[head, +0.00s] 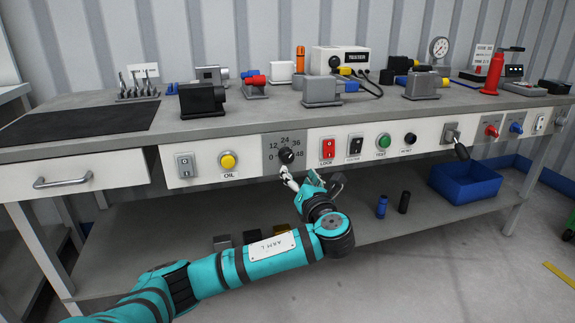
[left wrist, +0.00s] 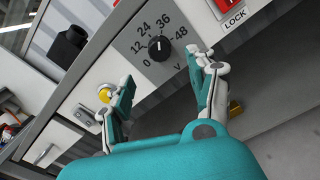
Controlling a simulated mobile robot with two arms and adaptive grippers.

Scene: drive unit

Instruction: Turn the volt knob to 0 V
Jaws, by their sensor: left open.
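The volt knob (head: 286,155) is a black round knob on a grey plate in the bench's front panel, with 0, 12, 24, 36 and 48 printed around it. It also shows in the left wrist view (left wrist: 159,48), beyond the fingertips. My left gripper (head: 299,176) is open and empty, just below and in front of the knob. In the left wrist view its two fingers (left wrist: 163,72) stand apart, with the knob between and ahead of them, not touched. My right gripper is not in view.
A yellow OIL button (head: 228,160) sits left of the knob, and a red LOCK switch (head: 328,148) sits to its right. A green button (head: 384,141) and a lever (head: 456,141) are further right. Several devices stand on the bench top above. A blue bin (head: 465,184) is below.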

